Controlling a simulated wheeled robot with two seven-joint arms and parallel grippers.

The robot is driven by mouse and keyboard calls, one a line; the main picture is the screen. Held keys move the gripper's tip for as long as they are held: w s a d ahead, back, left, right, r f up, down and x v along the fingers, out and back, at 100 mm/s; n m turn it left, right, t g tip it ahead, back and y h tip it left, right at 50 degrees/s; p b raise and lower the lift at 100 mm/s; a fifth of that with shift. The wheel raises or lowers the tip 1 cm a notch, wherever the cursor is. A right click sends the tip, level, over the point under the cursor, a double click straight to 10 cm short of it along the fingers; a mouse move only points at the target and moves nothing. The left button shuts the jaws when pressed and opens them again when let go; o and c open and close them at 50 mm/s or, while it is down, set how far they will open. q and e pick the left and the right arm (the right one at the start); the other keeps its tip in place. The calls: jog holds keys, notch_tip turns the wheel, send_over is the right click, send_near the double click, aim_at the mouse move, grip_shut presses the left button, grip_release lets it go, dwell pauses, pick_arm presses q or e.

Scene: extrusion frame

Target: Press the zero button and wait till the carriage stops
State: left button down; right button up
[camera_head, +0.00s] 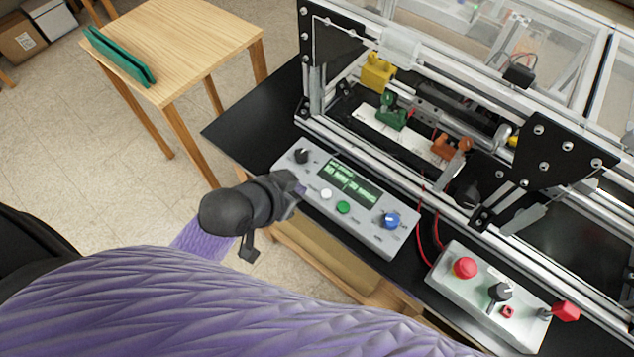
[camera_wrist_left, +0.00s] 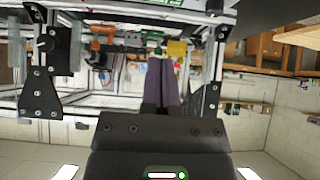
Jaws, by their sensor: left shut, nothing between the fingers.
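The grey control box (camera_head: 375,237) lies on the black bench top with a lit green-text display (camera_head: 349,183), a white button (camera_head: 326,194), a green button (camera_head: 343,207), a black knob and a blue knob (camera_head: 391,220). The button labels are too small to read, so I cannot tell which is zero. My left gripper (camera_head: 299,188) is shut and empty at the box's near left edge, just left of the white button; contact cannot be told. Its purple fingers (camera_wrist_left: 162,85) show together in the left wrist view. I cannot clearly make out the carriage inside the extrusion frame (camera_head: 315,85).
A second grey box (camera_head: 470,297) with a red mushroom button (camera_head: 464,268) stands to the right. Yellow (camera_head: 377,72), green (camera_head: 391,117) and orange (camera_head: 444,147) parts sit in the frame behind the control box. A wooden stool (camera_head: 190,40) with a green object stands at upper left.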

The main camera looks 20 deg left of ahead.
pick_arm(q)
jog(key=b, duration=0.3)
send_near(331, 187)
jog(key=w, duration=0.2)
jog(key=w+d, duration=0.1)
jog(key=shift+r, duration=0.3)
notch_tip(331, 187, down, 3)
jog(key=shift+w+r+b, duration=0.1)
jog(key=shift+r+b, duration=0.05)
jog(key=shift+b, duration=0.4)
jog(key=shift+f, duration=0.6)
